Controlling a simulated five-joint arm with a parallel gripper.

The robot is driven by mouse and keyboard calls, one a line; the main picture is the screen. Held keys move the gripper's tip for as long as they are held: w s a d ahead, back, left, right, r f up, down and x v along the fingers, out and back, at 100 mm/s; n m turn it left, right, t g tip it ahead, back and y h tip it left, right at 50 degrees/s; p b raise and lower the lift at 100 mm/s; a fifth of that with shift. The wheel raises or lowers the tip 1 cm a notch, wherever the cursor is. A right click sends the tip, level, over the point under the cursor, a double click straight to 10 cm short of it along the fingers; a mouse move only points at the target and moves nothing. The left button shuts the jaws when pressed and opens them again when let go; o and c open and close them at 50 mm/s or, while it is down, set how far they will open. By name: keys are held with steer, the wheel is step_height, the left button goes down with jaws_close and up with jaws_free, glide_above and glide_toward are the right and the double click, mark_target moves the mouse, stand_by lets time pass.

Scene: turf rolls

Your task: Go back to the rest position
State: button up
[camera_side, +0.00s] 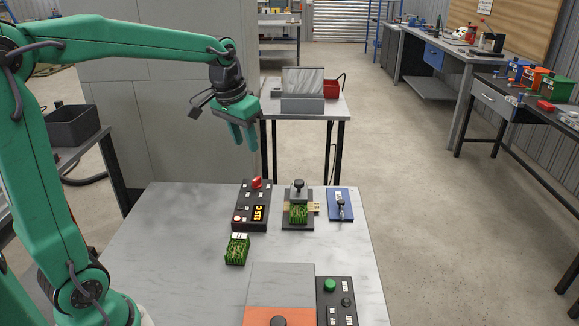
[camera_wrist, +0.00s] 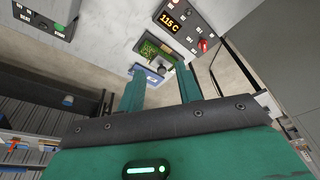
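My gripper (camera_side: 243,140) hangs in the air at the upper middle of the side view, beyond the far edge of the work table and well above it. Its two teal fingers are apart with nothing between them; the wrist view also shows the gap between the fingers (camera_wrist: 160,80). One green turf roll (camera_side: 237,250) with a pale label lies loose on the table. Another green turf roll (camera_side: 298,213) sits in a dark fixture (camera_side: 288,224) with a black knob above it; this turf also shows in the wrist view (camera_wrist: 149,49).
A control box with a 115 C display (camera_side: 239,218) stands left of the fixture. A blue plate (camera_side: 335,212) with a metal piece is right of it. A grey and orange plate (camera_side: 280,280) and a black button box (camera_side: 329,312) are nearer. The left of the table (camera_side: 165,240) is clear.

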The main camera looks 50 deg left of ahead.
steer(key=s+d+t, duration=0.1)
steer(key=s+d, duration=0.1)
steer(key=s, duration=0.4)
steer(key=s+d+f+m, duration=0.1)
steer(key=s+d, duration=0.2)
steer(key=s, duration=0.2)
steer(key=s+d+f+t, duration=0.1)
steer(key=s+d, duration=0.2)
steer(key=s, duration=0.3)
steer(key=shift+s+f+t+h, duration=0.25)
steer(key=shift+s+t+h, duration=0.05)
